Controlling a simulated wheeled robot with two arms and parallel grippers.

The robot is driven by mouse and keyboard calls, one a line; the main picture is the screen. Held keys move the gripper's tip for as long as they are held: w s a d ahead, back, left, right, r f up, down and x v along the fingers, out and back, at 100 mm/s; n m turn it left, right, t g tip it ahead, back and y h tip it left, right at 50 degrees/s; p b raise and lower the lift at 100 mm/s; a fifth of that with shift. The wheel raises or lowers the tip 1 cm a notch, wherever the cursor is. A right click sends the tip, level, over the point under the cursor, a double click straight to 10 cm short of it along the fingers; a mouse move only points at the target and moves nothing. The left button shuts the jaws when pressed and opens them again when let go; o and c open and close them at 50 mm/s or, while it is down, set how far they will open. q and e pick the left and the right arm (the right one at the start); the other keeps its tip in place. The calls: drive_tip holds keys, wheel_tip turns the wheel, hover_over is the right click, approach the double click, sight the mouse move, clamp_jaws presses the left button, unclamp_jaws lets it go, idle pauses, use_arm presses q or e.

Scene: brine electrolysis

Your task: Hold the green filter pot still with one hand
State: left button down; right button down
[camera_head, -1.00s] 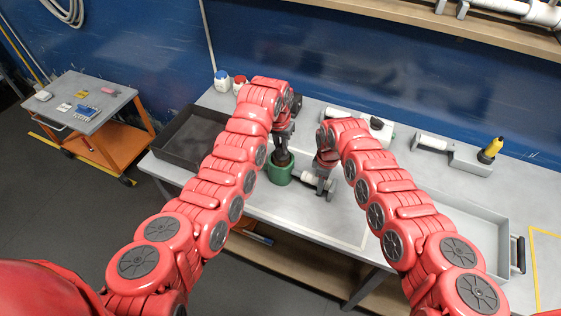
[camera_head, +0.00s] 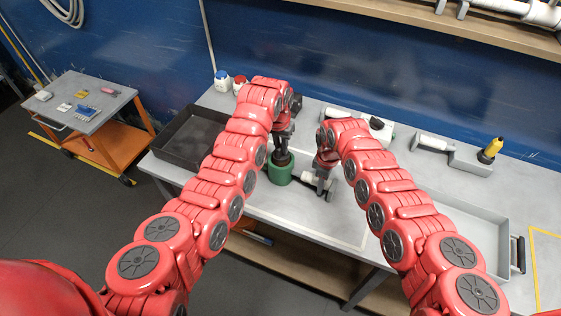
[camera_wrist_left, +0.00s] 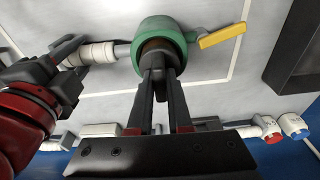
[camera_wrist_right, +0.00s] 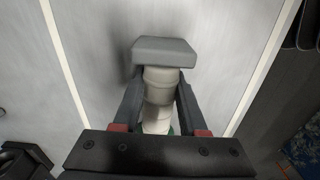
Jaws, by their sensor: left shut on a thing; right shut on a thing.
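The green filter pot (camera_head: 280,174) stands upright on the grey bench, near its front edge. In the left wrist view the pot (camera_wrist_left: 152,28) has a brown inside and a yellow lever (camera_wrist_left: 222,36) on its right. My left gripper (camera_wrist_left: 157,70) reaches down to the pot's top and is shut on it; the exact contact is partly hidden by the fingers. My right gripper (camera_wrist_right: 159,88) is shut around a white cylinder with a grey block (camera_wrist_right: 163,51) at its end. In the left wrist view this white cylinder (camera_wrist_left: 97,53) extends from the pot's side.
A black tray (camera_head: 163,150) lies left of the pot and a grey tray (camera_head: 509,240) lies at the right. A yellow bottle (camera_head: 490,150) stands at the back right. An orange cart (camera_head: 118,140) is farther left.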

use_arm(q)
drive_tip(key=shift+r, duration=0.1)
drive_tip(key=shift+r, duration=4.45)
use_arm(e)
drive_tip(key=shift+c, duration=1.9)
unclamp_jaws()
drive_tip(key=shift+r, duration=0.1)
wheel_tip(320, 180, up, 12)
drive_tip(key=shift+f, duration=0.1)
drive_tip(key=shift+f, duration=0.15)
